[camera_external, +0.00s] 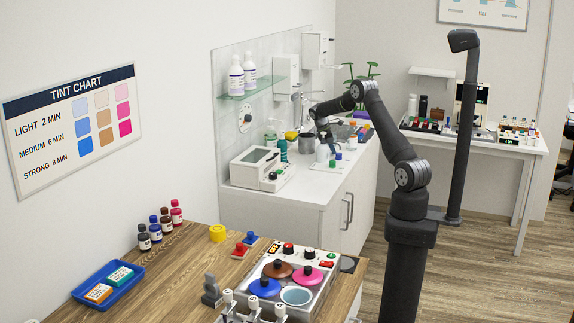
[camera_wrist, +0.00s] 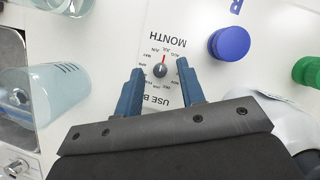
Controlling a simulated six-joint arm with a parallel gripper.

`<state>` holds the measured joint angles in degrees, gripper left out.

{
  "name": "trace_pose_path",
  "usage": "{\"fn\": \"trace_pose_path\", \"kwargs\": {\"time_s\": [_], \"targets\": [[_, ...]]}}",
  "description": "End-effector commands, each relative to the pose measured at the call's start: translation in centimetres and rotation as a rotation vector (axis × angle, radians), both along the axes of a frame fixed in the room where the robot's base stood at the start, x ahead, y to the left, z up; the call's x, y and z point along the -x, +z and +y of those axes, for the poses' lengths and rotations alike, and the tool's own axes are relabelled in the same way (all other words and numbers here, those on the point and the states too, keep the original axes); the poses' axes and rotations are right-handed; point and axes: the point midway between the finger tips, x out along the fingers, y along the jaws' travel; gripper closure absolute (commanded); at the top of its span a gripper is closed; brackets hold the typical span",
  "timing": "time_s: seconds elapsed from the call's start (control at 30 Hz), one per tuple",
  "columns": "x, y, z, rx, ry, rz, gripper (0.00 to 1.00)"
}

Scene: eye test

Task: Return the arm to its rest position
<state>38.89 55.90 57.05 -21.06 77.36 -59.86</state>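My arm reaches from its dark column out over the white counter (camera_external: 318,187) in the external view, bent at the elbow. My gripper (camera_external: 328,146) is at the far part of this counter, low among small items. In the wrist view the two blue fingers of my gripper (camera_wrist: 160,75) stand apart with nothing held between them. Between and beyond the fingertips is a small dial with a red pointer (camera_wrist: 161,70), on a white panel with month lettering. Whether the fingertips touch the panel I cannot tell.
In the wrist view a blue knob (camera_wrist: 230,43) and a green knob (camera_wrist: 307,71) lie right, and a clear container (camera_wrist: 45,95) left. In the external view a white device (camera_external: 262,168) stands on the counter. A wooden table (camera_external: 185,270) with a blue tray (camera_external: 78,294) is in front.

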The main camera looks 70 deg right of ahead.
Motion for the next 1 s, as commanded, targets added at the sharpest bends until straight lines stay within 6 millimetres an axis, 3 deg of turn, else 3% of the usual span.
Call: {"fn": "trace_pose_path", "kwargs": {"time_s": [0.6,1.0], "targets": [[0.46,0.03,0.38,0.001,0.638,0.0,0.64],[0.64,-0.02,0.41,0.0,0.911,0.0,0.64]]}}
